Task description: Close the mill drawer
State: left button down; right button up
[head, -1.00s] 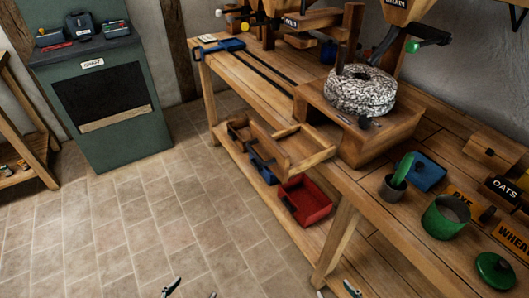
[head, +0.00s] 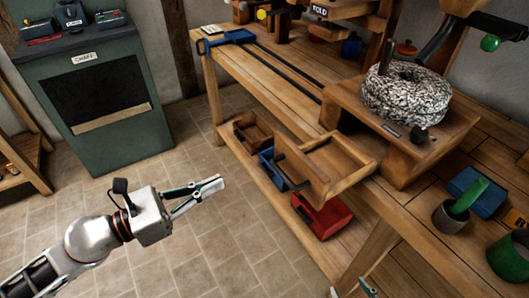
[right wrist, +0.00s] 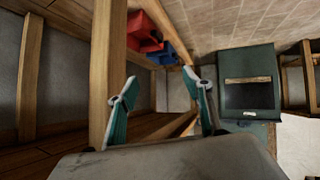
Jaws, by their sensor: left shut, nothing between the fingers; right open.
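The mill drawer (head: 357,182) is a shallow wooden tray standing open below the mill (head: 438,150). It juts out past the bench edge with its dark handle on the front panel toward the left. The mill has a speckled round stone (head: 385,98) on top. My left gripper (head: 221,183) is shut and empty, in the air left of the drawer front and apart from it. My right gripper (head: 350,289) shows only its fingertips at the bottom edge of the head view. In the right wrist view it (right wrist: 163,85) is open with nothing between its fingers.
Under the drawer, a lower shelf (head: 285,200) holds a red bin (head: 322,214), a blue bin and a wooden box (head: 253,131). A grey cup (head: 451,215) and green pot (head: 510,258) stand on the bench to the right. The tiled floor at left is clear.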

pick_arm(q)
jog(key=p+x, duration=0.5)
jog(key=x, duration=0.9)
jog(key=shift+s+d+m, duration=0.15)
jog(key=shift+m, duration=0.25)
pick_arm(e)
jog(key=r, duration=0.1)
jog(key=s+a+r, duration=0.1)
jog(key=r, duration=0.1)
jog(key=shift+s, duration=0.2)
jog(key=shift+w, duration=0.1)
